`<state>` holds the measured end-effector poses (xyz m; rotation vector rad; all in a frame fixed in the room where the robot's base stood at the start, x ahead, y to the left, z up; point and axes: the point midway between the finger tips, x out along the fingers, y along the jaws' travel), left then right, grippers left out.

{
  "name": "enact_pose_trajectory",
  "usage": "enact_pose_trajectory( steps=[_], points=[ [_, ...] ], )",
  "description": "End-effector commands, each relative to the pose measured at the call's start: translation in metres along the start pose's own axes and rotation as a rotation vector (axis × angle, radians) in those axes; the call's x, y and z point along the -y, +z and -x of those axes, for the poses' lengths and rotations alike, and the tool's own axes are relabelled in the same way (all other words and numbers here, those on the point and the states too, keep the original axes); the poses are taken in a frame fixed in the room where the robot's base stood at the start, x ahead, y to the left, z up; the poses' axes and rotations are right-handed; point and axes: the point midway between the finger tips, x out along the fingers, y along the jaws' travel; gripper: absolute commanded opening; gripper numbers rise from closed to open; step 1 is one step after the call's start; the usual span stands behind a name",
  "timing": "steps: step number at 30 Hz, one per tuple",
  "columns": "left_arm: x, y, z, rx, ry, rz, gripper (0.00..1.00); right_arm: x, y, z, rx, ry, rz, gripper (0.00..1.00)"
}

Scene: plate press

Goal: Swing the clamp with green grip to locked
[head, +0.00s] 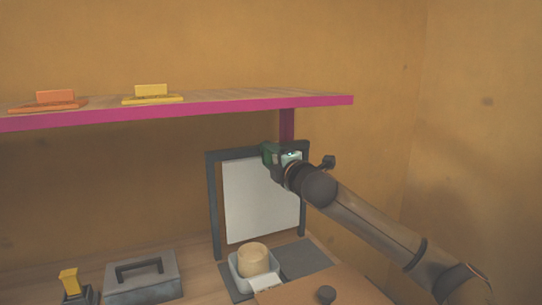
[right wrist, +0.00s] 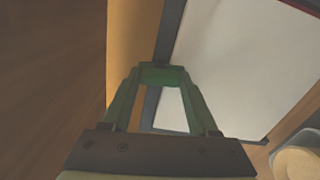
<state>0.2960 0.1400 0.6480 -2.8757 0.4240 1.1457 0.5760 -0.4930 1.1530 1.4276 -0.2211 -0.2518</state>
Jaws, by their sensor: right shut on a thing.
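My right gripper (head: 268,153) is at the upper right of a dark upright frame (head: 213,200), close to its top bar. In the right wrist view its two green fingers (right wrist: 160,84) run forward and come together on a small green piece (right wrist: 160,70), which looks like the clamp's green grip. The gripper hides most of the clamp, so I cannot tell its angle. A white plate (head: 255,200) stands upright in the frame and also shows in the right wrist view (right wrist: 235,70). My left gripper is in neither view.
A pink-edged shelf (head: 200,111) above holds an orange piece (head: 55,98) and a yellow piece (head: 152,92). Below are a grey lidded box (head: 142,280), a yellow-handled thing (head: 69,280), and a pale tub (head: 240,270) holding a beige cylinder (head: 253,258).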

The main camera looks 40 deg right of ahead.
Motion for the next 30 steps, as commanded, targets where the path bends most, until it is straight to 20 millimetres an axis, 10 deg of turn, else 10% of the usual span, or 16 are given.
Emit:
enact_pose_trajectory(
  steps=[26,27,30],
  points=[
    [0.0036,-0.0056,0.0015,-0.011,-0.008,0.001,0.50,0.0002,-0.0004,0.0000,-0.001,-0.001,-0.152,0.04],
    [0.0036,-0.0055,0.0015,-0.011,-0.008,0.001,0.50,0.0002,-0.0004,0.0000,-0.001,-0.001,-0.152,0.65],
    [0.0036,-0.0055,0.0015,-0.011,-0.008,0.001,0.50,0.0002,-0.0003,0.0000,-0.001,-0.001,-0.151,0.76]
  ],
)
